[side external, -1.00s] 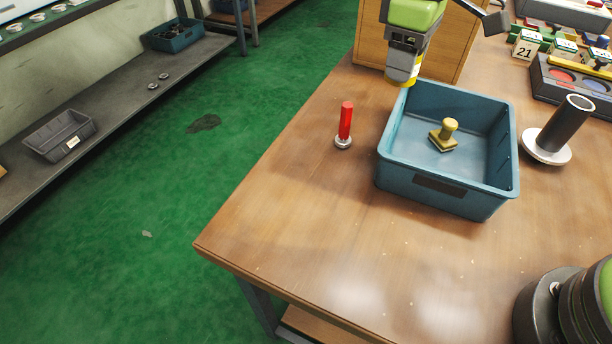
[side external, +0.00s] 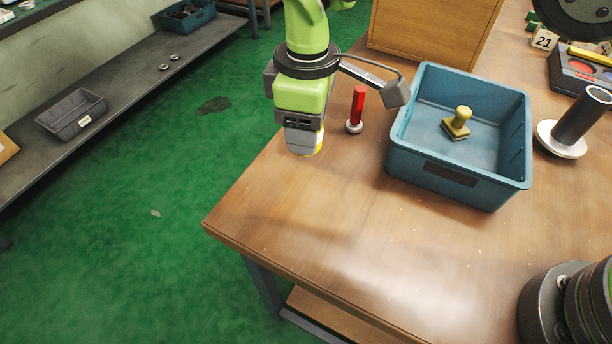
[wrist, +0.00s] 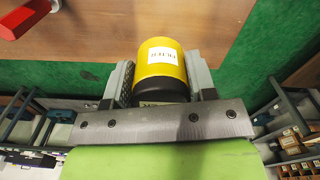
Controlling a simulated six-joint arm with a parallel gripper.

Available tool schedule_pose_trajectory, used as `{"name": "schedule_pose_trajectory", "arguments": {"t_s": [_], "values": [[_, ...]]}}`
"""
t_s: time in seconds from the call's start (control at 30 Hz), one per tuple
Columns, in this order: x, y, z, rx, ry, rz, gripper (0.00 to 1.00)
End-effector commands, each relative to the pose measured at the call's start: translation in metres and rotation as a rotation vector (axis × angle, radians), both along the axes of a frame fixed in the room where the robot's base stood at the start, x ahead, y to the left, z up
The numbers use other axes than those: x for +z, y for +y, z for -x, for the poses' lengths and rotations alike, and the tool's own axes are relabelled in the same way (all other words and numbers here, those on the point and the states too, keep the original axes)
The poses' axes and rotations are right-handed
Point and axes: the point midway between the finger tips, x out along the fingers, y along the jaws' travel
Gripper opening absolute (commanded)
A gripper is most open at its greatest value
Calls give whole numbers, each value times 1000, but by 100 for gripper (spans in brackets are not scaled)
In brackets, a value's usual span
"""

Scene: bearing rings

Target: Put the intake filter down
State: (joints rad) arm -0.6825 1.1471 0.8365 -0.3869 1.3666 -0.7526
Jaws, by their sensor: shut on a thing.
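The intake filter is a yellow cylinder (wrist: 160,60) with a black end and a white label. My gripper (wrist: 159,78) is shut on it, one finger on each side, in the wrist view. In the side view my gripper (side external: 304,143) hangs by the left edge of the wooden table (side external: 300,215), left of a red-handled tool. Only a yellow sliver of the filter (side external: 320,140) shows there; the rest is hidden behind my gripper. I cannot tell how high the filter is above the table.
The red-handled tool (side external: 357,108) stands upright close on the right of my gripper. A blue bin (side external: 440,172) holding a brass stamp-like piece (side external: 457,123) stands farther right. A dark tube on a white base (side external: 562,138) is beyond it. The table's front left is clear; green floor lies left.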

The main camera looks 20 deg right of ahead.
Motion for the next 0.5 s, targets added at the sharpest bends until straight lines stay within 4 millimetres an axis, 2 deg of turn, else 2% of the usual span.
{"name": "schedule_pose_trajectory", "arguments": {"t_s": [0.03,0.2,0.37,0.5], "values": [[-12,-1,1,0,4,5,26],[-44,-1,1,-1,3,3,26],[-60,-1,0,-2,2,1,26],[-81,-1,0,-3,1,3,26]]}}
